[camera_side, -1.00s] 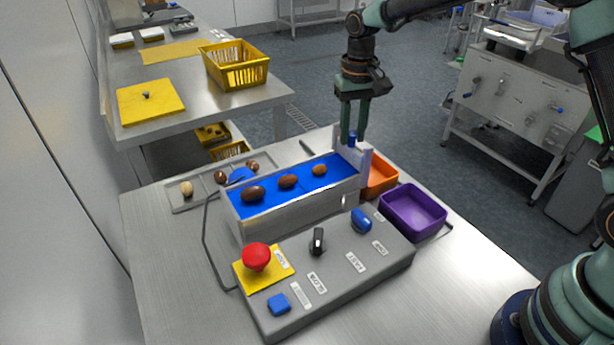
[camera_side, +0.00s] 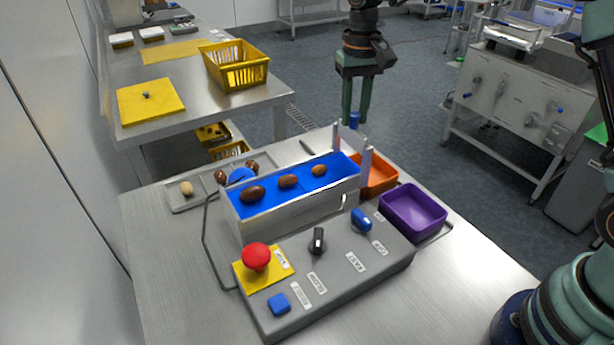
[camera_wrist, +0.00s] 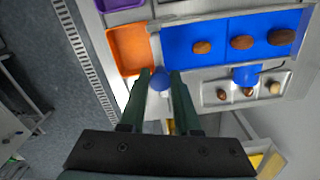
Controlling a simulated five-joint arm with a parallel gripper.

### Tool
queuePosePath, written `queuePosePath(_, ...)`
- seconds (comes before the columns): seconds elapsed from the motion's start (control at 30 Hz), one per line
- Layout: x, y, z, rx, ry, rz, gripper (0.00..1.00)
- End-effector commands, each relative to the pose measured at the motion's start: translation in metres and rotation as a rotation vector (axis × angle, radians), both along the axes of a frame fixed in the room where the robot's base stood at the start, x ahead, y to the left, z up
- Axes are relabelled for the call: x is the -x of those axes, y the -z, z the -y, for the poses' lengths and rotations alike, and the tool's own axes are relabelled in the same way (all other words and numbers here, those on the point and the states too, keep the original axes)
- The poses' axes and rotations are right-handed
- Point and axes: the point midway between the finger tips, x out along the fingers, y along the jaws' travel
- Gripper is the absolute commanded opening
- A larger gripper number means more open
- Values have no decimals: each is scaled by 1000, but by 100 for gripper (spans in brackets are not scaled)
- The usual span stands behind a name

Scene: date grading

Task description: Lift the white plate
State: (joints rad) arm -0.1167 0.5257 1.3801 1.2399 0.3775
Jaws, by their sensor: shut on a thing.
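The white plate (camera_side: 350,138) stands upright between two pale posts at the right end of the blue conveyor belt (camera_side: 268,197). It has a blue knob (camera_side: 354,119) on top. My gripper (camera_side: 354,116) is above the belt end, shut on the blue knob. The plate is raised, with its lower edge above the belt. In the wrist view the knob (camera_wrist: 160,80) sits between my two fingertips; the plate itself is hard to make out there.
Several brown dates (camera_side: 288,181) lie on the belt. An orange bin (camera_side: 375,175) and a purple bin (camera_side: 413,211) stand right of the posts. A control box (camera_side: 330,270) with a red button is in front. A grey tray (camera_side: 180,207) lies behind left.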

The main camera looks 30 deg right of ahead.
Motion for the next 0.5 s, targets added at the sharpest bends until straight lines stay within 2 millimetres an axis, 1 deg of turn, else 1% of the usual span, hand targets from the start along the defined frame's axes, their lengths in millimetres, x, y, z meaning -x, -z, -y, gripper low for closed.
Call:
queuePosePath(0.03,-1,-6,1,-1,2,7,0)
queuePosePath(0.13,-1,-7,1,-1,2,9,0)
queuePosePath(0.17,-1,-7,1,-1,2,9,35)
queuePosePath(0.2,-1,-7,1,-2,2,10,50)
queuePosePath(0.23,-1,-7,1,-1,2,9,52)
queuePosePath(0.5,-1,-5,0,-1,1,5,52)
